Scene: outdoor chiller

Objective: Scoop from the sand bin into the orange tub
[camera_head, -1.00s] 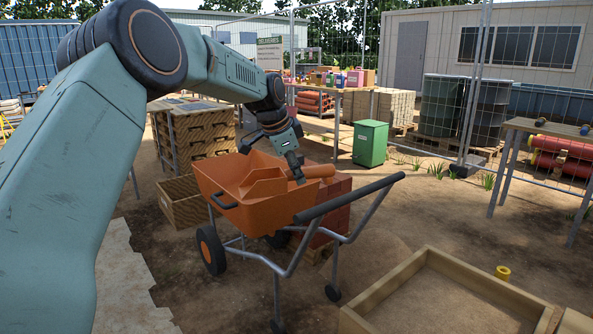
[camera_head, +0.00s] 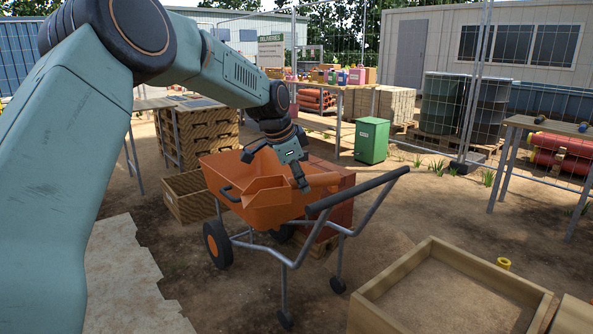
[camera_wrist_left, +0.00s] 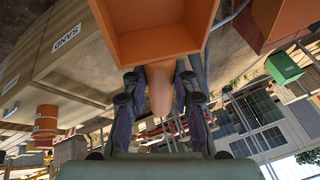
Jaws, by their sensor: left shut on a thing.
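My left gripper (camera_head: 300,182) is shut on the handle (camera_wrist_left: 160,88) of an orange scoop (camera_head: 272,197). The scoop's box (camera_wrist_left: 152,42) shows at the top of the left wrist view, and the inside that shows looks empty. In the head view the scoop overlaps an orange wheelbarrow (camera_head: 222,167); their gap cannot be told. The sand bin (camera_head: 385,292), a low wooden box of sand, is at the front right. A wooden box marked SAND (camera_wrist_left: 75,65) shows upside down in the left wrist view. A round orange tub (camera_wrist_left: 45,122) shows there too. My right gripper is not in view.
The wheelbarrow's grey handles (camera_head: 358,190) point towards the sand bin. A wooden crate (camera_head: 190,200) and stacked red blocks (camera_head: 335,215) stand by it. A green bin (camera_head: 371,140) and a table (camera_head: 548,130) are farther back. Bare ground lies between the wheelbarrow and the table.

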